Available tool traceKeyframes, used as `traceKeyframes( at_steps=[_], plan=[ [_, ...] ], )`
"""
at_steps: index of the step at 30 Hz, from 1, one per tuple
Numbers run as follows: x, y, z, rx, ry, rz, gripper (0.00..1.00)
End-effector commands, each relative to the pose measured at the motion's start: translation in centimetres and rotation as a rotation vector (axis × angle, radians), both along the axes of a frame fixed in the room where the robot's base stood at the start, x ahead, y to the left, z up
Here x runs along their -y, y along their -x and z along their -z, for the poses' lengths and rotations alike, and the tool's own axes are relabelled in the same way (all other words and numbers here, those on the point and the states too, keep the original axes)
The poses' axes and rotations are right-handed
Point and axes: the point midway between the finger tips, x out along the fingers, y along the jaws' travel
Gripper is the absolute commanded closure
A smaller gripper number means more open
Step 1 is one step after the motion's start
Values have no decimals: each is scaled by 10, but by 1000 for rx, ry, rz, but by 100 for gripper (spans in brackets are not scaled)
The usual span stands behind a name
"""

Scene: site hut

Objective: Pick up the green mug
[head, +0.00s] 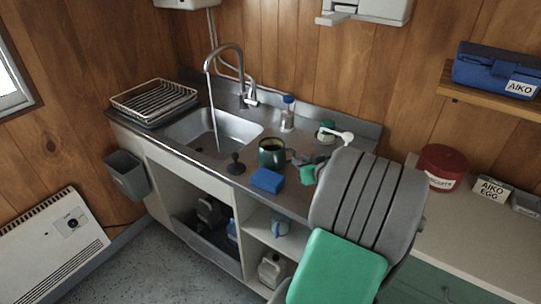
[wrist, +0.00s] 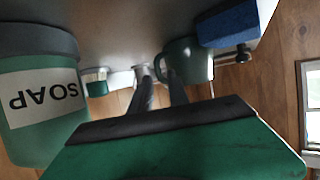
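The green mug (head: 272,152) stands upright on the counter just right of the sink, its handle towards my gripper. In the wrist view, which is upside down, the mug (wrist: 190,62) lies beyond my fingertips, slightly right of them. My gripper (head: 302,158) is low over the counter, right of the mug. In the wrist view my gripper (wrist: 160,78) has its two dark fingers apart with nothing between them. The fingertips come close to the mug's handle; whether they touch it I cannot tell.
A blue sponge (head: 267,181) and a black plunger-like object (head: 235,164) lie near the mug. A green soap container (wrist: 40,110) is close beside my gripper. The tap (head: 228,50) runs into the sink (head: 237,128). A dish rack (head: 153,98) stands at the far left.

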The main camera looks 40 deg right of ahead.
Motion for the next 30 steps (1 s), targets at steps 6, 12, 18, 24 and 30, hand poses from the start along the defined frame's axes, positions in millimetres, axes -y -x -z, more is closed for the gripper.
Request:
traceKeyframes(
  at_steps=[6, 12, 18, 24, 30],
  plan=[
    [10, -33, 15, -2, -3, -2, 79],
    [12, -42, 20, -2, -1, -2, 79],
    [11, -42, 20, -2, -1, -4, 87],
    [11, -42, 20, -3, -1, -4, 100],
    [11, -42, 19, -3, -1, -3, 100]
  ],
)
